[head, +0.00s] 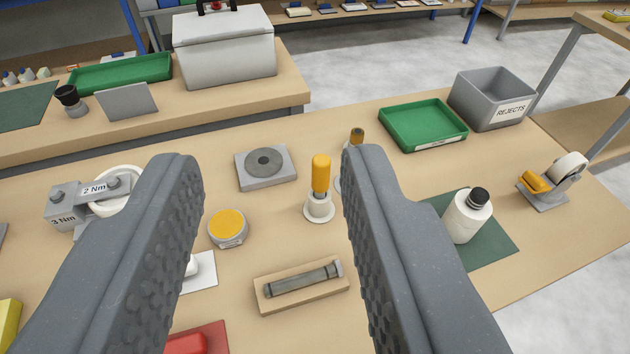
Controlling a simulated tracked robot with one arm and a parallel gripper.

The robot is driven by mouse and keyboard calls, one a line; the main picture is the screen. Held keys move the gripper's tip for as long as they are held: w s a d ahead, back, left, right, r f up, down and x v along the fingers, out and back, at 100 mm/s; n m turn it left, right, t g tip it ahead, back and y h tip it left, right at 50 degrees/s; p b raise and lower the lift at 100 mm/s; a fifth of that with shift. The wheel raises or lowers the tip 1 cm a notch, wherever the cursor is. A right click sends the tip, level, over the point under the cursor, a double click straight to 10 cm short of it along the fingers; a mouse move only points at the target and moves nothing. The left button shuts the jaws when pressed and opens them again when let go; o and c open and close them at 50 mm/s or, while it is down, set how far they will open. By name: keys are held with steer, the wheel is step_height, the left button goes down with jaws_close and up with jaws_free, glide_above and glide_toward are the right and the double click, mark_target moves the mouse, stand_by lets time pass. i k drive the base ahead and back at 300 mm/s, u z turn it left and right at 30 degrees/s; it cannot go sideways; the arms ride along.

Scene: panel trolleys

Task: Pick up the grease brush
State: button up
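What looks like the grease brush (321,172) stands upright with its orange-yellow handle up, its lower end in a small white holder (319,208) on the bench. Its bristles are not visible. My gripper (268,160) is open and empty, its two dark grey padded fingers wide apart. In the picture the brush shows between the fingers, closer to the right one, and appears beyond them with no contact. A second upright item with a brown and yellow top (356,137) stands just behind, partly hidden by the right finger.
A yellow-topped round tin (228,227), a grey block with a disc (265,164) and a wooden tray with a dark cylinder (301,287) surround the brush. A white bottle (467,216), green tray (423,125) and rejects bin (492,99) are right. Bare bench lies between them.

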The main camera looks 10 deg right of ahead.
mark_target(321, 163)
steer(key=u, duration=1.95)
steer(key=k, duration=1.15)
steer(key=z, duration=1)
steer(key=i, duration=1.45)
steer(key=u, duration=0.05)
